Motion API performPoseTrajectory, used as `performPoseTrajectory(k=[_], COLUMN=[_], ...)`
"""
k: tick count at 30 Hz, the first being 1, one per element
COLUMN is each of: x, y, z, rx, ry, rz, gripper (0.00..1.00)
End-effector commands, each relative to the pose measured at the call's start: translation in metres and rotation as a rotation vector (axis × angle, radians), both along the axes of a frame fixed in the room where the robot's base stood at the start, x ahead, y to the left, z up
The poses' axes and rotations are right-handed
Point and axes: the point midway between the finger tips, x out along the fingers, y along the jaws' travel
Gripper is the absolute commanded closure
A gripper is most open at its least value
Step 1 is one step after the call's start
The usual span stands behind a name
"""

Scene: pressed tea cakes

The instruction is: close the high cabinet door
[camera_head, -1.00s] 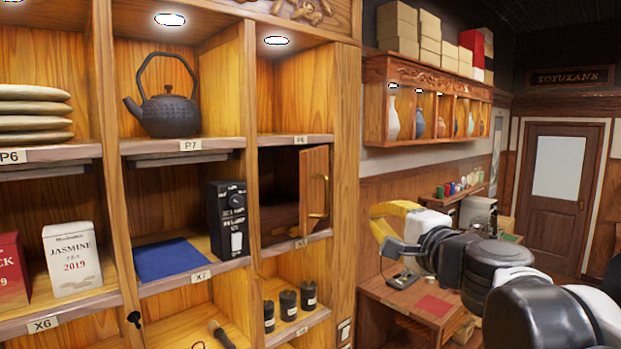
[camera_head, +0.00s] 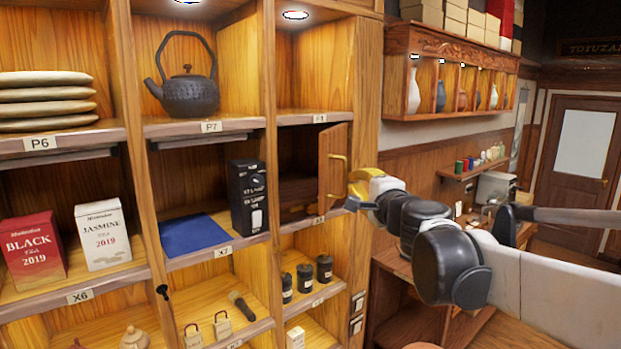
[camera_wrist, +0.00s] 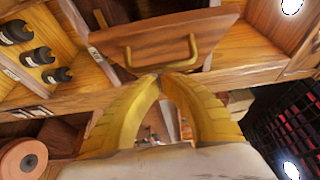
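The high cabinet door (camera_head: 331,178) is a small wooden door. It stands swung open at the right side of its compartment (camera_head: 298,165), whose dark inside shows. Its brass handle (camera_head: 338,158) faces right in the head view. In the wrist view the door (camera_wrist: 150,32) fills the top middle, with the handle (camera_wrist: 160,64) across it. My gripper (camera_head: 354,190) has yellow fingers and is just right of the door's lower part. In the wrist view the fingertips (camera_wrist: 160,77) come together just below the handle, with nothing seen between them. I cannot tell whether they touch the door.
Small black canisters (camera_head: 305,278) stand on the shelf below. A wall shelf with vases (camera_head: 450,90) hangs behind my arm on the right.

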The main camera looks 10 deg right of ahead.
Motion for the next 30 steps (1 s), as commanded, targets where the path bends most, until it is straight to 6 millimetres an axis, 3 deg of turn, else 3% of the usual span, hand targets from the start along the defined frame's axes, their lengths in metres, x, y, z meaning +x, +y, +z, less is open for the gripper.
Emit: performPoseTrajectory(k=[13, 30], x=[0.001, 0.007], y=[0.002, 0.021], z=[-0.001, -0.001], rx=[-0.001, -0.001], ry=[0.0, -0.001], rz=[0.0, -0.007], gripper=[1.0, 1.0])
